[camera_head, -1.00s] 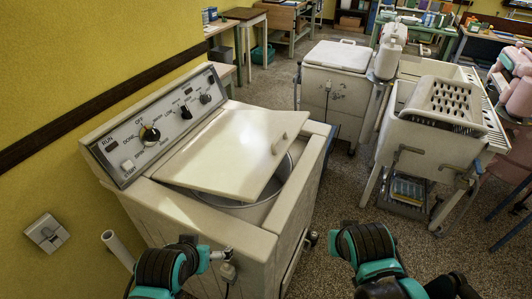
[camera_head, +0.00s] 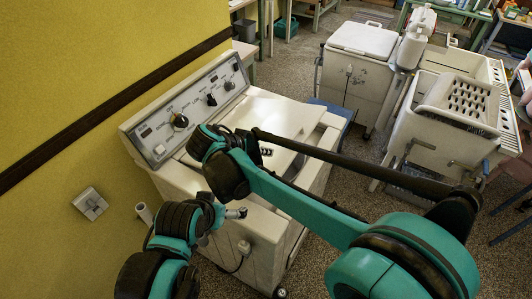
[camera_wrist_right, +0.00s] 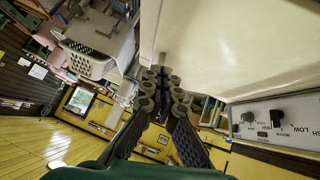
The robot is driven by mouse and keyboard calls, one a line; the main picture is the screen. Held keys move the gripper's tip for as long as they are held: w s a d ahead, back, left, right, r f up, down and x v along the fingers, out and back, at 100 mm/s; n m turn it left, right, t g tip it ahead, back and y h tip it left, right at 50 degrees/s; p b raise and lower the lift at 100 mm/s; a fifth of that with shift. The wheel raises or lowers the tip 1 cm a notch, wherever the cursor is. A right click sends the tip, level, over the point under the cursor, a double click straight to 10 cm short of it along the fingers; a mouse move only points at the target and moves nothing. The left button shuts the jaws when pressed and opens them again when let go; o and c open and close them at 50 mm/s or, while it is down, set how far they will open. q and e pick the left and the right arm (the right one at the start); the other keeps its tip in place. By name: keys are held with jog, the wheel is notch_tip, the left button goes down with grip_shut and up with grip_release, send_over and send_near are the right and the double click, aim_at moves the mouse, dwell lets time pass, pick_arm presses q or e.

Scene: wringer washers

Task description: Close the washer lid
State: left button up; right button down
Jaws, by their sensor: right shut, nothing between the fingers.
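The white washer (camera_head: 180,185) stands against the yellow wall with its control panel (camera_head: 190,108) along the back. Its pale lid (camera_head: 262,112) is tilted and not fully down; a dark gap shows beside its right edge. My right arm crosses in front and hides much of the lid. My right gripper (camera_head: 266,150) is shut and empty, over the lid's near part in the head view. In the right wrist view the closed fingers (camera_wrist_right: 162,82) are beside the edge of a large pale panel, likely the lid (camera_wrist_right: 235,45); contact is unclear.
A white lidded box-shaped appliance (camera_head: 362,40) and a washer with a perforated rack (camera_head: 465,100) stand to the right. A wall socket (camera_head: 90,204) and a pipe (camera_head: 144,213) are at left. Speckled floor lies between the machines.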

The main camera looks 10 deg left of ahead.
aim_at(285, 163)
jog(key=b+x, duration=0.1)
jog(key=x, duration=0.5)
jog(key=shift+f, duration=0.1)
jog(key=f, duration=0.1)
jog(key=d+f+b, duration=0.1)
jog(key=f, duration=0.1)
jog(key=shift+w+f, duration=0.15)
jog(key=shift+f, duration=0.05)
jog(key=shift+d+f+b, duration=0.1)
jog(key=shift+f+b, duration=0.2)
jog(key=shift+f, duration=0.1)
